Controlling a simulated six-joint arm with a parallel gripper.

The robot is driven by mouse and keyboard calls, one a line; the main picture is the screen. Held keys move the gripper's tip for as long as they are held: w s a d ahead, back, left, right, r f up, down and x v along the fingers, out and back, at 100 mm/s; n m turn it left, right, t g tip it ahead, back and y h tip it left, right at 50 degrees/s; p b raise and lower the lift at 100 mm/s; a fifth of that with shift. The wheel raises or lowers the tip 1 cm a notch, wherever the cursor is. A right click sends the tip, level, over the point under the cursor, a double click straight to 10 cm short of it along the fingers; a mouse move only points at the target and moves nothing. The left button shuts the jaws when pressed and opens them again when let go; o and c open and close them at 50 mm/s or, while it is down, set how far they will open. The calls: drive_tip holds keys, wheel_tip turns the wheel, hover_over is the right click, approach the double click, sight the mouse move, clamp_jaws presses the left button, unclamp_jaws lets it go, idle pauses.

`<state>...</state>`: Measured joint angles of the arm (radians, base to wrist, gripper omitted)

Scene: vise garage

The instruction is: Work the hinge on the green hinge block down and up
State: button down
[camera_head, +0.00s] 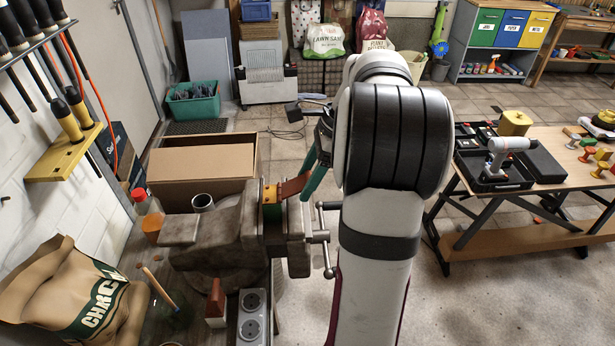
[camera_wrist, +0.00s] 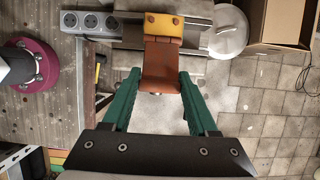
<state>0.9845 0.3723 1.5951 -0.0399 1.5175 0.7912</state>
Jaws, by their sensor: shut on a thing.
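The green hinge block (camera_head: 272,213) stands clamped in the jaws of a worn brown vise (camera_head: 215,236). A yellow hinge plate (camera_head: 270,193) sits at its top and also shows in the wrist view (camera_wrist: 164,27). The red-brown flap (camera_head: 293,187) sticks out to the right from the hinge, slanting up toward my gripper. In the wrist view the flap (camera_wrist: 160,68) reaches down between the green fingers of my gripper (camera_wrist: 160,78). The fingers are shut on the flap's free end, one on each side. My arm hides part of the gripper in the head view.
A workbench with tools (camera_head: 545,190) stands at the right, beyond open floor.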

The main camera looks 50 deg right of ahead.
sight(296, 184)
drive_tip(key=shift+r, duration=0.1)
drive_tip(key=shift+w+a+r+g+h, duration=0.2)
drive_tip(key=shift+r+g+h, duration=0.1)
drive_tip(key=shift+g+h, duration=0.15)
drive_tip(key=shift+w+a+r+g+h, duration=0.15)
drive_tip(key=shift+w+r+g+h, duration=0.1)
drive_tip(key=shift+g+h, duration=0.2)
drive_tip(key=shift+w+a+r+g+h, duration=0.2)
drive_tip(key=shift+a+r+g+h, duration=0.05)
drive_tip(key=shift+g+h, duration=0.25)
drive_tip(key=shift+w+a+r+g+h, duration=0.2)
drive_tip(key=shift+g+h, duration=0.2)
drive_tip(key=shift+h, duration=0.1)
drive_tip(key=shift+w+a+r+g+h, duration=0.3)
drive_tip(key=shift+w+a+g+h, duration=0.15)
drive_tip(key=shift+g+h, duration=0.45)
drive_tip(key=shift+w+a+r+g+h, duration=0.1)
drive_tip(key=shift+w+a+g+h, duration=0.2)
drive_tip(key=shift+g+h, duration=0.25)
drive_tip(key=shift+w+a+r+g+h, duration=0.1)
drive_tip(key=shift+w+a+g+h, duration=0.2)
drive_tip(key=shift+g+h, duration=0.25)
drive_tip(key=shift+f, duration=0.1)
drive_tip(key=shift+c, duration=0.8)
unclamp_jaws()
